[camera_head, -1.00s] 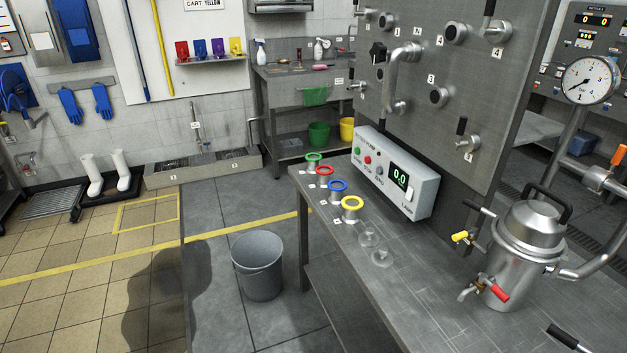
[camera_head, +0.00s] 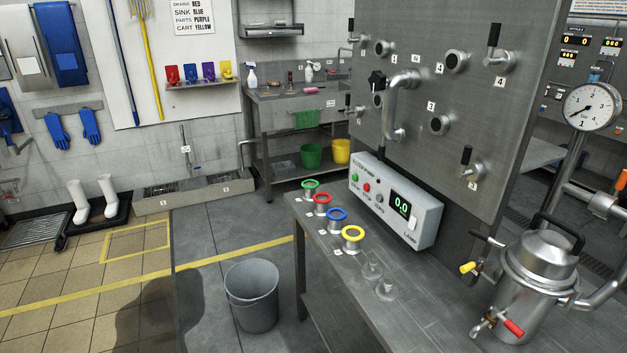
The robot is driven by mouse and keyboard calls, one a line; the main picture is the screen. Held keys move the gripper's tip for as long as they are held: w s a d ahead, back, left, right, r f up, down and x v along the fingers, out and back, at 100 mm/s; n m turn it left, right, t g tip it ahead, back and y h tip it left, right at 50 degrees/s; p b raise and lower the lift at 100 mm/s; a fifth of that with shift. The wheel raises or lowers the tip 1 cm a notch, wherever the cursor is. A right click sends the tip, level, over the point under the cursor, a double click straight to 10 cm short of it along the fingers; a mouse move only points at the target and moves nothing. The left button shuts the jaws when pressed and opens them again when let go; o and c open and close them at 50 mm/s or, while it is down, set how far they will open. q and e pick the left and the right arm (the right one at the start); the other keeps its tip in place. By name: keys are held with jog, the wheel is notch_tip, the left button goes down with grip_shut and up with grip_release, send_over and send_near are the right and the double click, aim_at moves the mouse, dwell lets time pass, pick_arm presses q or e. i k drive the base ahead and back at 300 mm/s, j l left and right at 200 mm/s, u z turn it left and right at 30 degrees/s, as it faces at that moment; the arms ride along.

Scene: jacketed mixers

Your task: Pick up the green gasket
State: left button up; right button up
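The green gasket (camera_head: 310,185) is a ring lying on top of a small metal stub at the far left end of the grey bench (camera_head: 420,309). It is the farthest in a row of ring-topped stubs. The red gasket (camera_head: 322,198), the blue gasket (camera_head: 337,214) and the yellow gasket (camera_head: 353,233) follow it toward the camera, each on its own stub. Neither of my grippers is in view, and nothing touches the green gasket.
A control box (camera_head: 396,200) reading 0.0 stands just right of the gaskets. Clear glass pieces (camera_head: 385,289) sit nearer on the bench. A steel jacketed vessel (camera_head: 537,290) stands at right. A grey bucket (camera_head: 252,295) is on the floor left of the bench.

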aim_at(303, 183)
jog(key=i+j+z, duration=0.15)
jog(key=i+j, duration=0.15)
jog(key=i+j+z, duration=0.1)
jog(key=i+j, duration=0.2)
jog(key=i+j+z, duration=0.15)
jog(key=i+j, duration=0.15)
jog(key=i+j+z, duration=0.15)
jog(key=j, duration=0.3)
jog(key=i+j+z, duration=0.1)
jog(key=i+j, duration=0.2)
jog(key=j, duration=0.15)
jog(key=i+j+z, duration=0.15)
jog(key=j, duration=0.3)
jog(key=i+j+z, duration=0.1)
jog(key=i+j, duration=0.2)
jog(key=j, duration=0.15)
jog(key=i+j+z, duration=0.15)
jog(key=j, duration=0.3)
